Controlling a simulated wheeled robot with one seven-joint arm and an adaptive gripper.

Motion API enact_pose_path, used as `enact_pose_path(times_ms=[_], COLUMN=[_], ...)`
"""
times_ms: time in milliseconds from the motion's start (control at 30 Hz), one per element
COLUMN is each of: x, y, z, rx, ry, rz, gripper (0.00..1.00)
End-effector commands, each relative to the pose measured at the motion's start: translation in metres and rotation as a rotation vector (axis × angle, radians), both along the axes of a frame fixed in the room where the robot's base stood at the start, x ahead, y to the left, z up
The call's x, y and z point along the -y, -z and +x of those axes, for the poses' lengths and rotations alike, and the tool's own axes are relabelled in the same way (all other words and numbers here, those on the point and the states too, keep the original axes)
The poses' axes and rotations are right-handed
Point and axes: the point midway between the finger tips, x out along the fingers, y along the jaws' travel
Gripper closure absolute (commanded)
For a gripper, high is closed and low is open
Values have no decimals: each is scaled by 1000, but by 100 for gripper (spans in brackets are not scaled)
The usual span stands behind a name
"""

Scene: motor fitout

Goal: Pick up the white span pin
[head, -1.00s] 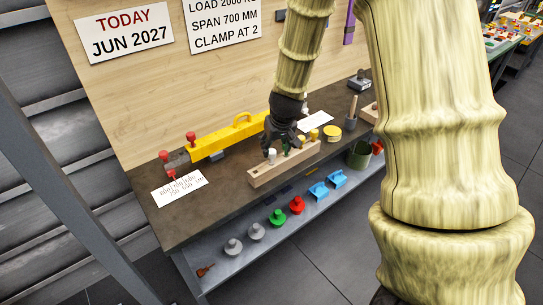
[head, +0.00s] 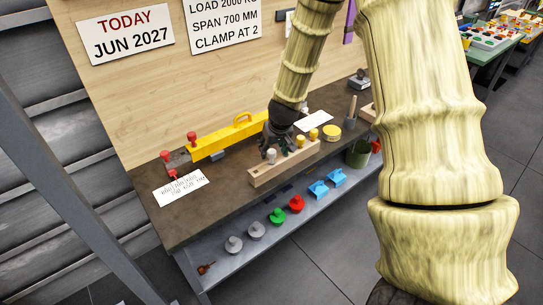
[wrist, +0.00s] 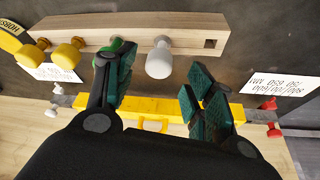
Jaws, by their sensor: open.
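The white span pin (wrist: 159,58) stands in a pale wooden block (wrist: 185,24) in the wrist view, and it also shows in the head view (head: 271,156). My gripper (wrist: 162,72) is open, with one dark green finger on each side of the white pin and a gap to it. Nothing is held. The left finger overlaps a green pin (wrist: 116,43), largely hiding it. In the head view my gripper (head: 276,149) is just above the block, close to the white pin.
Two yellow pins (wrist: 68,54) stand farther along the block, and a square hole at its other end is empty. A yellow beam (head: 220,140) with a handle and red pins lies behind. A paper card (head: 181,188) lies at left. A lower shelf holds coloured parts.

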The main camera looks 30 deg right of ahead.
Motion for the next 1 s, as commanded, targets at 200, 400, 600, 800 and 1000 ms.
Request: enact_pose_path(times_ms=[200, 400, 600, 800, 1000], x=[3, 5, 5, 5, 5], y=[18, 35, 42, 43, 43], z=[6, 12, 15, 15, 15], rx=[-3, -3, -1, -1, -1], ry=[1, 1, 0, 0, 0], rz=[2, 1, -1, -1, -1], gripper=[46, 46, 46, 46, 77])
